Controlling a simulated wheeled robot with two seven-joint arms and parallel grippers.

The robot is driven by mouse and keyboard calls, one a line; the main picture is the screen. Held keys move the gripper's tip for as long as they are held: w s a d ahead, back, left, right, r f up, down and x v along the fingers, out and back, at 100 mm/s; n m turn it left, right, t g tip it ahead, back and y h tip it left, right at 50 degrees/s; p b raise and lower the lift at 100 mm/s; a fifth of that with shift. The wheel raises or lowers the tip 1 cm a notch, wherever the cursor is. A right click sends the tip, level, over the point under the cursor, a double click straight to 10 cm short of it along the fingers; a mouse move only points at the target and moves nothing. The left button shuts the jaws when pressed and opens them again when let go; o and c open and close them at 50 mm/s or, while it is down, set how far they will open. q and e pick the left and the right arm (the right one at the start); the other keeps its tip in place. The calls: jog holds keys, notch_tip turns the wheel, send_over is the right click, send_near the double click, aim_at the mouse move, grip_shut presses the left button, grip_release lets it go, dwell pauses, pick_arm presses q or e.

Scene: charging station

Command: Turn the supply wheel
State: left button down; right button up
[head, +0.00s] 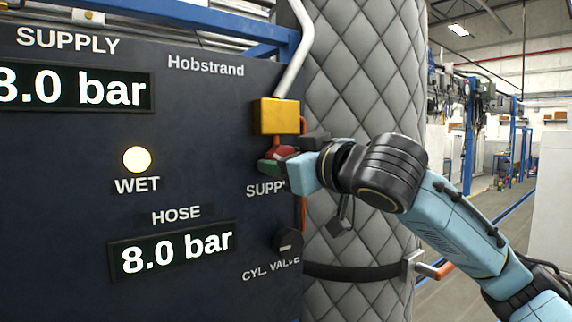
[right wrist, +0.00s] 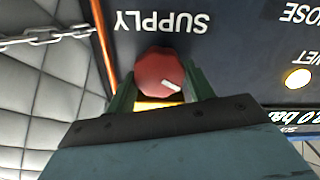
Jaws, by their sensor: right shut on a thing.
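The supply wheel is a small red knob (head: 281,153) on the right edge of the dark panel (head: 205,110), below a yellow box and above the partly hidden SUPPLY label. In the right wrist view the red wheel (right wrist: 159,74) has a white mark on its face and sits between the two green fingers. My right gripper (head: 272,162) reaches in from the right and is shut on the wheel; it also shows in the right wrist view (right wrist: 160,85). My left gripper is not in view.
The panel's supply display (head: 75,88) and hose display (head: 172,250) both read 8.0 bar. The WET lamp (head: 137,159) is lit. The CYL. VALVE knob (head: 287,240) is below the wheel. A quilted cylinder (head: 365,60) stands at right, and a chain (right wrist: 50,36) hangs nearby.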

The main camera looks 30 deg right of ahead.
jog(key=shift+d+m+p, duration=0.15)
jog(key=shift+m+p, duration=0.3)
jog(key=shift+m, duration=2.55)
jog(key=shift+d+m+p, duration=0.1)
jog(key=shift+m+p, duration=0.35)
jog(key=shift+m, duration=2.55)
jog(key=o, duration=0.7)
